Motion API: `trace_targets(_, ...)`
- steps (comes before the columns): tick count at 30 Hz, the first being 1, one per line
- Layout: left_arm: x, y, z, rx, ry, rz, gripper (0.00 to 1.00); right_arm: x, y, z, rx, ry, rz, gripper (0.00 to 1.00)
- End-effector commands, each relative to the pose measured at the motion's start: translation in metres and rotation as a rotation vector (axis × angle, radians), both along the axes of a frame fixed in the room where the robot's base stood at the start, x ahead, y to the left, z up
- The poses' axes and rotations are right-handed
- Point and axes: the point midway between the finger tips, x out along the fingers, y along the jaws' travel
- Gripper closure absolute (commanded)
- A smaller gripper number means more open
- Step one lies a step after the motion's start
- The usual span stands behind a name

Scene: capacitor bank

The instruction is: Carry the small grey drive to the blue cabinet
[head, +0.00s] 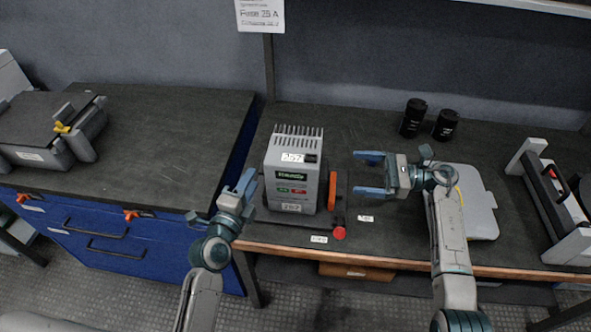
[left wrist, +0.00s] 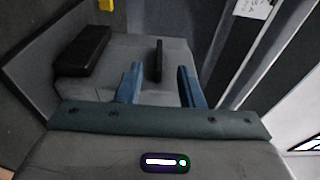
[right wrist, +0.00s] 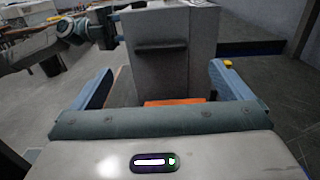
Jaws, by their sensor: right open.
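The small grey drive (head: 291,172) stands upright on the dark bench, with top fins, a green label and an orange part on its right side. The blue cabinet (head: 120,245) is at the left, with a dark top. My right gripper (head: 362,174) is open, right of the drive and pointing at it, apart from it. In the right wrist view, the drive's grey side (right wrist: 175,60) shows between the spread fingers. My left gripper (head: 222,195) is left of the drive, above the gap beside the cabinet. Its fingers (left wrist: 160,85) are apart, with nothing held between them.
A grey device (head: 45,130) with a yellow knob sits at the cabinet top's left; the top's right part is clear. Two black cylinders (head: 428,118), a flat grey plate (head: 470,203) and a grey frame (head: 555,200) are on the bench. A red knob (head: 339,232) sits near the drive's base.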

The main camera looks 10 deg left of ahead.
Motion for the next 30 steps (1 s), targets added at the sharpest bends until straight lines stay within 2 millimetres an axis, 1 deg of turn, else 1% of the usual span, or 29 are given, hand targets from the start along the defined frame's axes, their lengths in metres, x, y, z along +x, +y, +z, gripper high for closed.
trace_targets(1, 0.011, -0.002, 0.001, 0.000, -0.002, 0.000, 0.65, 0.000, 0.011, 0.000, 0.003, 0.000, 0.001, 0.02)
trace_targets(6, 0.042, -0.008, 0.001, 0.000, -0.002, 0.000, 0.65, -0.001, 0.042, 0.000, 0.004, 0.001, 0.002, 0.02)
trace_targets(12, 0.067, -0.013, 0.000, 0.000, -0.001, 0.000, 0.65, -0.001, 0.069, 0.000, 0.002, 0.001, 0.000, 0.02)
trace_targets(18, 0.077, -0.014, 0.000, 0.000, 0.000, 0.000, 0.65, -0.001, 0.078, 0.000, 0.000, 0.001, -0.001, 0.02)
trace_targets(26, 0.078, -0.015, 0.000, 0.000, 0.001, 0.000, 0.65, -0.001, 0.079, 0.000, 0.000, 0.001, -0.001, 0.02)
trace_targets(29, 0.078, -0.015, 0.000, 0.000, 0.001, 0.000, 0.83, -0.001, 0.079, 0.000, 0.000, 0.001, -0.001, 0.19)
trace_targets(30, 0.078, -0.015, 0.000, 0.000, 0.001, 0.000, 0.91, -0.001, 0.079, 0.000, 0.000, 0.001, -0.001, 0.27)
